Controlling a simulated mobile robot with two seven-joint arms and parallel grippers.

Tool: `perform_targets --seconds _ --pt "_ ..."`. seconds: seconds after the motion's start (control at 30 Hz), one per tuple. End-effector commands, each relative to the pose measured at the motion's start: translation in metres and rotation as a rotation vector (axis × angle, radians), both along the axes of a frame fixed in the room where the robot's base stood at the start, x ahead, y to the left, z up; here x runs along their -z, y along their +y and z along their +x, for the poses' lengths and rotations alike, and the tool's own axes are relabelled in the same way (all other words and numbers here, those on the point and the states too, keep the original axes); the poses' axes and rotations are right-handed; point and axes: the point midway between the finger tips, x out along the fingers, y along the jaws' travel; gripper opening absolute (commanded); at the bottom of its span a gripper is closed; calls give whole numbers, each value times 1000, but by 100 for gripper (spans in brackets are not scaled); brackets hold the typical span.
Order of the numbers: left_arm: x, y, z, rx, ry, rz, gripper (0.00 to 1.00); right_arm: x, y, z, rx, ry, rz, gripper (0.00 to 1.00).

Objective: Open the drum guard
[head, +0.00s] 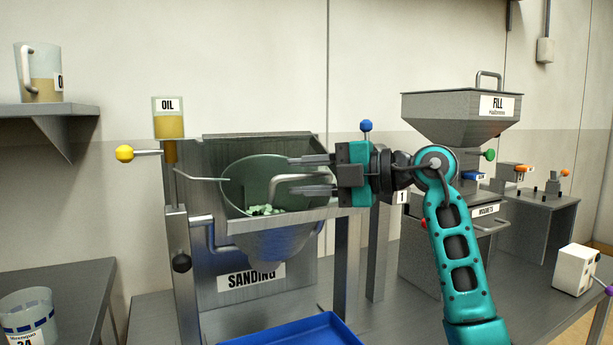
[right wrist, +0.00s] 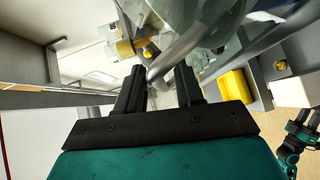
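The sanding machine's drum (head: 262,235) hangs in a grey frame, with pale green pieces in its bowl. A translucent grey-green cover, apparently the drum guard (head: 245,172), spans the drum mouth. A bent grey handle (head: 290,179) sticks out in front of it. My right gripper (head: 305,175) is open, reaching in from the right with its fingers above and below the handle. In the right wrist view, the grey bar (right wrist: 172,55) lies beyond and between the open fingers (right wrist: 160,78). A teal and black part of my left arm (right wrist: 295,143) shows there, its finger opening unclear.
A yellow-knobbed lever (head: 125,154) and an oil cup (head: 168,118) stand left of the drum. A blue-knobbed post (head: 366,126) rises behind my right gripper. A fill hopper (head: 455,115) stands right. A blue tray (head: 295,332) lies below the drum.

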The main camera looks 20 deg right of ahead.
Motion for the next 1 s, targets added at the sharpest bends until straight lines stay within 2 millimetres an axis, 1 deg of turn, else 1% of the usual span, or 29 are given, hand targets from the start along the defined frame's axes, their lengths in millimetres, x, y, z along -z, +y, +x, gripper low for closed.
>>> perform_targets --seconds 0.1,0.13,0.5,1.0 --pt "0 -1 0 -2 1 -2 35 0 0 0 0 0 0 36" --pt "0 -1 0 -2 1 -3 35 0 0 0 0 0 0 34" --pt "0 0 0 -2 1 -2 35 0 0 0 0 0 0 0" --pt "-1 1 0 3 0 5 35 -1 -1 0 0 2 -1 0"
